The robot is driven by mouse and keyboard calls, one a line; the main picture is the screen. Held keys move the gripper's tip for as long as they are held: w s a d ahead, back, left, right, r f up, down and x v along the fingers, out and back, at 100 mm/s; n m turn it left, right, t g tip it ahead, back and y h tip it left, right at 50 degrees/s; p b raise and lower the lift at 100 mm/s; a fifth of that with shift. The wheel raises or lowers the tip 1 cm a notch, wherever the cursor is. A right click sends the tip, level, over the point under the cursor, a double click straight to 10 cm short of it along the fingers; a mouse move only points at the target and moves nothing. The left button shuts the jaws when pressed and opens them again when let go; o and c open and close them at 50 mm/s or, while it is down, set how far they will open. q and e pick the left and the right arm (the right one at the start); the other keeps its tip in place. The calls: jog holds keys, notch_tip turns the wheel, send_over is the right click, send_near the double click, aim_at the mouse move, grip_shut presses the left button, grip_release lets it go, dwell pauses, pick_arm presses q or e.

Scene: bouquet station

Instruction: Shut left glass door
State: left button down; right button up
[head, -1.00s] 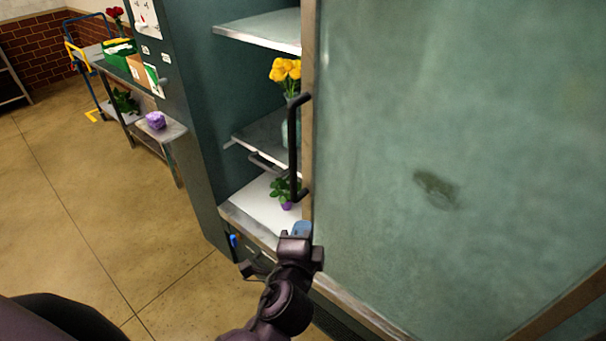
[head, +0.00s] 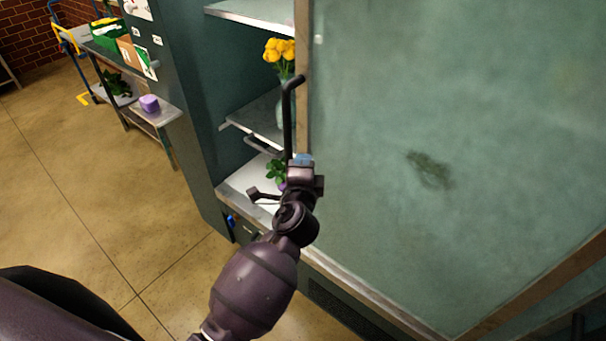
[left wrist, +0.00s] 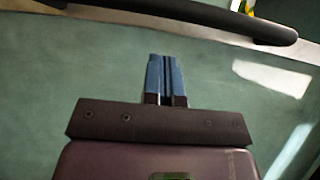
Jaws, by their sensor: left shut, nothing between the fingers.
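The glass door (head: 400,120) is a large greenish pane with a pale metal frame. It stands partly open, and cabinet shelves show to the left of its edge. Its black bar handle (head: 287,115) is upright on that left edge and crosses the top of the left wrist view (left wrist: 200,14). My left gripper (head: 303,159) is shut and empty, its blue fingertips in front of the door edge by the handle's lower part. In the left wrist view the fingertips (left wrist: 166,62) point at the handle, with a gap in the picture. My right gripper is out of view.
Inside the cabinet are yellow flowers (head: 279,50) in a vase and a small potted plant (head: 275,171), partly hidden by my gripper. A side table with a purple item (head: 149,103) stands to the left. The floor (head: 90,190) there is clear.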

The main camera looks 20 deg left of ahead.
pick_arm(q)
jog(key=a, duration=0.1)
jog(key=w+a, duration=0.1)
jog(key=a, duration=0.1)
jog(key=shift+w+p, duration=0.25)
jog(key=shift+p, duration=0.05)
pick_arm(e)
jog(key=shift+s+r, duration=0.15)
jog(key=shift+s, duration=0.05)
pick_arm(q)
jog(key=shift+w+a+f, duration=0.1)
jog(key=shift+w+a, duration=0.05)
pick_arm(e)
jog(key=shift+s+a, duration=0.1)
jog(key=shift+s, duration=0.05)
